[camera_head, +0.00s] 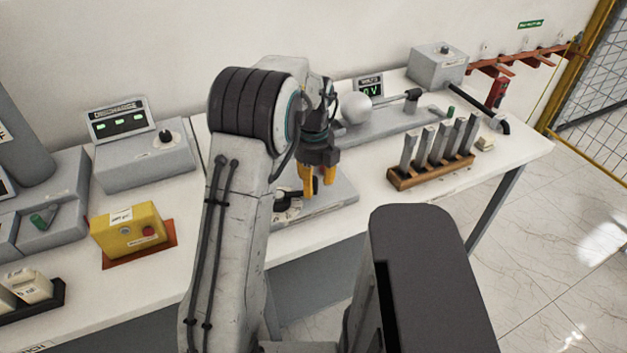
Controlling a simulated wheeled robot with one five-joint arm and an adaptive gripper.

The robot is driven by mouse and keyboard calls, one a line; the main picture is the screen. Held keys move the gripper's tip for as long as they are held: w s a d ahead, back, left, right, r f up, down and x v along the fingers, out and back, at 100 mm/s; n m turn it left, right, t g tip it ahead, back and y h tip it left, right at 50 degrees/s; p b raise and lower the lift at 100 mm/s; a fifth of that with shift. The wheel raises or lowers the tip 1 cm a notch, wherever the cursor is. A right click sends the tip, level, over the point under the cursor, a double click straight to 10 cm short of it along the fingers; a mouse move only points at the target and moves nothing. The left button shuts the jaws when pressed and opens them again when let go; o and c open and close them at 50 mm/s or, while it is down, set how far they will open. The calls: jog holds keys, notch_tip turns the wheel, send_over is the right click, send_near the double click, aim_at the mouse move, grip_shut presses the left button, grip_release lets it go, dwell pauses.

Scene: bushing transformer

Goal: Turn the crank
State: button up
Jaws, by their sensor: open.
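My gripper (318,182) points down with its two orange fingers apart, near the middle of the table. It hangs over a grey plate (340,192). A black handle-like part (289,195), which may be the crank, lies on this plate just left of the fingers. My arm and fingers hide some of it, so I cannot tell its full shape or whether the fingers touch it. Nothing shows between the fingers.
A grey discharge box (146,158) and a yellow box (128,230) stand to the left. Behind my gripper is a grey device with a white ball (355,107) and a small display (370,87). A wooden rack (432,172) of grey bars stands right. A grey box (438,65) is behind.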

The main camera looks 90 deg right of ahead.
notch_tip(320, 180, up, 12)
dwell(0.7)
dwell(0.8)
